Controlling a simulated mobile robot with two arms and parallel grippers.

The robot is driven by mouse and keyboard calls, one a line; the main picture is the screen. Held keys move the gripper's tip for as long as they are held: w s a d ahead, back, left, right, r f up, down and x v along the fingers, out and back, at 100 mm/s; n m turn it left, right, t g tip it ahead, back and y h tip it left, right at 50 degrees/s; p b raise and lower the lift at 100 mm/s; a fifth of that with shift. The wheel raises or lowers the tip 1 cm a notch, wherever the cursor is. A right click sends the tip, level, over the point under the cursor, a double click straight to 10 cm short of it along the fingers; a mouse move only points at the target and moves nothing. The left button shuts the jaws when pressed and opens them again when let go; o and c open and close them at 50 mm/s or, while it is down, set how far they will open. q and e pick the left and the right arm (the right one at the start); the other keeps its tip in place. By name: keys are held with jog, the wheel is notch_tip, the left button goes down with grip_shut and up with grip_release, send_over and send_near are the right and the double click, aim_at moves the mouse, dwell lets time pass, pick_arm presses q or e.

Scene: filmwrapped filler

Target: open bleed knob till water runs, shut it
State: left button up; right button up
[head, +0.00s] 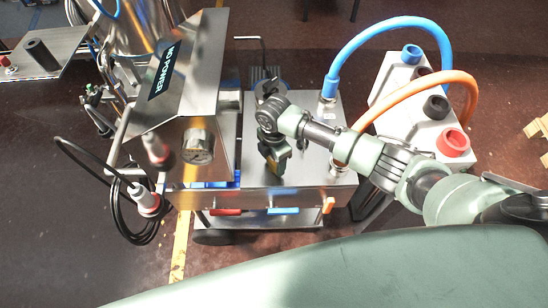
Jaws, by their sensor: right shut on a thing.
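My right arm reaches in from the right across the steel cabinet (315,170). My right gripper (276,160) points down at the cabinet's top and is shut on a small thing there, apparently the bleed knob. The fingers hide most of it, so its shape and how far it is turned cannot be told. No running water can be made out around the gripper. My left gripper is not in view.
A tilted steel panel labelled "NO POWER" (168,72) and a round metal cap (198,146) stand left of the gripper. A blue hose (385,30) and an orange hose (410,88) arch behind my right arm. A black cable (118,205) hangs at the left.

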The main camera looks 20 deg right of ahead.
aim_at(274, 163)
jog(key=m+p, duration=0.1)
jog(key=m, duration=0.1)
jog(key=m+p, duration=0.1)
jog(key=shift+r+m+p, duration=0.25)
jog(key=shift+m+p, duration=0.1)
jog(key=shift+m, duration=0.05)
jog(key=m+p, duration=0.2)
jog(key=m, duration=0.1)
jog(key=shift+m, duration=0.3)
jog(key=m+p, duration=0.2)
jog(key=m, duration=0.1)
jog(key=shift+f+m, duration=0.1)
jog(key=shift+m, duration=0.2)
jog(key=shift+m+p, duration=0.7)
jog(key=shift+m, duration=0.9)
jog(key=shift+f+m, duration=0.1)
jog(key=shift+m, duration=0.2)
jog(key=o, duration=1.4)
jog(key=shift+c, duration=0.2)
jog(key=shift+r, duration=3.9)
